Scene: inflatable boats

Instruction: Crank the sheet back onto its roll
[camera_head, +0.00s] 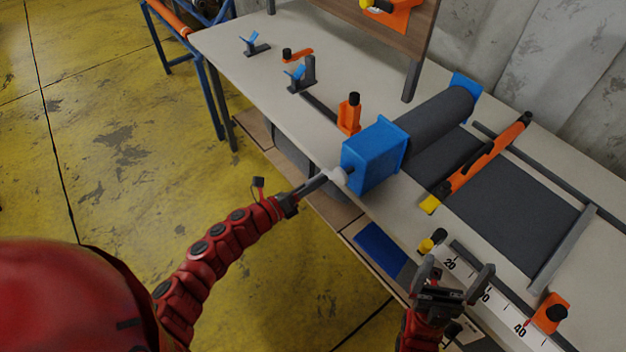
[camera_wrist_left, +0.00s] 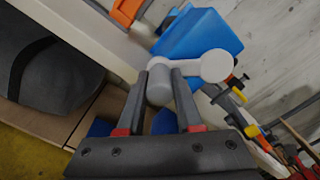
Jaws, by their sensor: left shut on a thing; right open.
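The dark grey roll (camera_head: 435,122) lies between blue end housings on the table. Its sheet (camera_head: 508,205) is drawn out flat to the right, ending at a grey bar (camera_head: 562,250). The near blue housing (camera_head: 372,158) has a pale crank (camera_head: 340,175) on its side. In the left wrist view the crank shows a white arm (camera_wrist_left: 208,66) and a grey handle (camera_wrist_left: 159,88). My left gripper (camera_head: 322,183) is shut on that handle. My right gripper (camera_head: 456,276) is open and empty above the table's front edge.
An orange bar with a yellow end (camera_head: 478,165) lies across the sheet. A ruler strip (camera_head: 487,293) runs along the front edge, with an orange clamp (camera_head: 551,313) at its right. An orange clamp (camera_head: 349,114) and blue-topped stands (camera_head: 302,76) are at left.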

